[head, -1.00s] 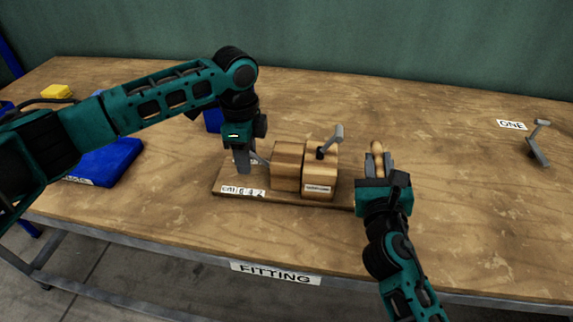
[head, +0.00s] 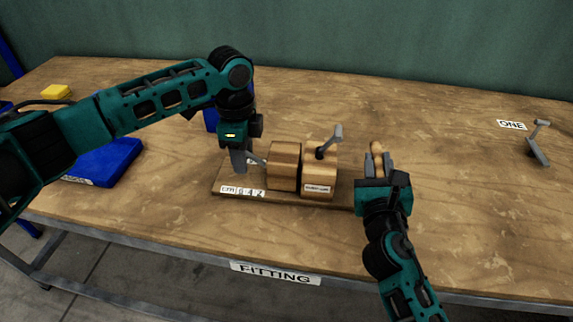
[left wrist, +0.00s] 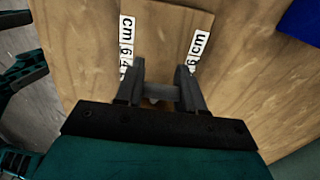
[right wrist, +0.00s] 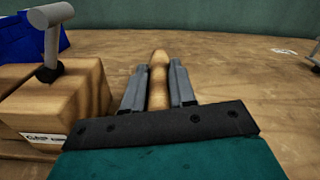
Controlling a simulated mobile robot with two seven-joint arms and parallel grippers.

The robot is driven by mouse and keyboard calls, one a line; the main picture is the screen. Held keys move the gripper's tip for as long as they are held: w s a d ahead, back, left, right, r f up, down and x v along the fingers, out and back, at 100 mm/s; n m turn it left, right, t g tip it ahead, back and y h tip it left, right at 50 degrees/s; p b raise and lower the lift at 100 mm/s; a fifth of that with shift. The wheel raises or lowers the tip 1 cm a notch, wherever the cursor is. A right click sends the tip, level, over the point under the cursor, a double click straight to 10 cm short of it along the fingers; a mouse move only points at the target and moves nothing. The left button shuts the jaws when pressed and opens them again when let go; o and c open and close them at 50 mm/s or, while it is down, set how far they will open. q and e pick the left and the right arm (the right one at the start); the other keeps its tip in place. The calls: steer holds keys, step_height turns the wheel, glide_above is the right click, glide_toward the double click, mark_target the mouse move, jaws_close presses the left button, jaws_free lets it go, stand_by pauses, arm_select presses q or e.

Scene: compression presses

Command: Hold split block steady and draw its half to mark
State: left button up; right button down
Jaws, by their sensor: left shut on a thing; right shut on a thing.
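The split block stands on a wooden board (head: 222,179). Its left half (head: 283,165) is plain wood; its right half (head: 320,180) bears a label and a grey lever (head: 330,143) on top, also seen in the right wrist view (right wrist: 52,35). My left gripper (head: 242,166) is shut on a grey bar (left wrist: 160,92) at the left half's outer side. Scale strips marked in cm (left wrist: 126,45) lie along the board's edges. My right gripper (head: 378,162) is shut on an upright wooden handle (right wrist: 158,80) right of the block. A narrow gap shows between the halves; its exact width is unclear.
A blue tray (head: 108,160) and a yellow block (head: 56,91) lie at the left. A label reading ONE (head: 511,125) and a grey lever (head: 538,145) are at the far right. The table's front edge has a FITTING sign (head: 276,273). The bench behind the block is mostly clear.

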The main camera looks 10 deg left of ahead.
arm_select(q)
steer(key=shift+a, duration=0.75)
arm_select(e)
steer(key=shift+d, duration=0.1)
arm_select(q)
steer(key=o, duration=1.2)
steer(key=shift+o, duration=0.2)
steer(key=shift+d, duration=0.1)
step_height(320, 180, up, 12)
arm_select(e)
steer(key=c, duration=0.8)
jaws_free()
steer(key=shift+c, duration=0.2)
